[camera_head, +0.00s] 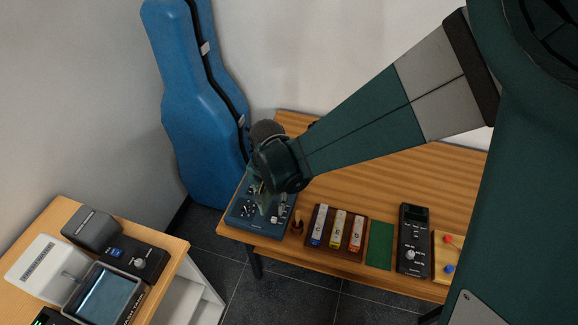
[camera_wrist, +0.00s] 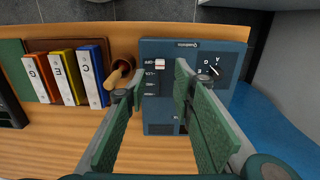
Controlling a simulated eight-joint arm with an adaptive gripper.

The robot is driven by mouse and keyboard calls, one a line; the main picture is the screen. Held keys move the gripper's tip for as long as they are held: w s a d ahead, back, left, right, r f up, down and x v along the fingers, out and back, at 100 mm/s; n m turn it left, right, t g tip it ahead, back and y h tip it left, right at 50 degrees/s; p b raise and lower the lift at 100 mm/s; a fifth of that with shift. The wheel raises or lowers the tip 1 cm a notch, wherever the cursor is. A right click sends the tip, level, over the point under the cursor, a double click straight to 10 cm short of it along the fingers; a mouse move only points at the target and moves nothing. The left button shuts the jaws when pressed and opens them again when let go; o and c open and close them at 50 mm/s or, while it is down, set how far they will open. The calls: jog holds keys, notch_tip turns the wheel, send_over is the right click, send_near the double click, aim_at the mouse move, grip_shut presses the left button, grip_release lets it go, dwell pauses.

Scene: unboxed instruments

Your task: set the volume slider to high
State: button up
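A blue instrument box marked Quadrantix (camera_wrist: 222,49) lies on the wooden table; the head view shows it (camera_head: 240,221) under my gripper (camera_head: 265,203). A white slider knob (camera_wrist: 160,64) sits near the upper end of its track in the wrist view, beside a scale of labels too small to read surely. My gripper (camera_wrist: 160,82) is open with green-padded fingers, one on each side of the slider area. The knob shows between the fingertips; I cannot tell whether they touch it. A dial (camera_wrist: 204,78) is partly hidden behind the right finger.
A wooden peg (camera_wrist: 121,68) stands close beside the box. A rack of lettered blocks (camera_head: 336,232), a green mat (camera_head: 380,245) and a black device (camera_head: 413,238) lie further right. A blue instrument case (camera_head: 195,110) stands behind. A separate desk is at lower left.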

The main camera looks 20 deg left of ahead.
aim_at(274, 219)
jog(key=shift+f+b, duration=0.3)
jog(key=shift+f, duration=3.4)
jog(key=shift+c, duration=0.7)
grip_shut()
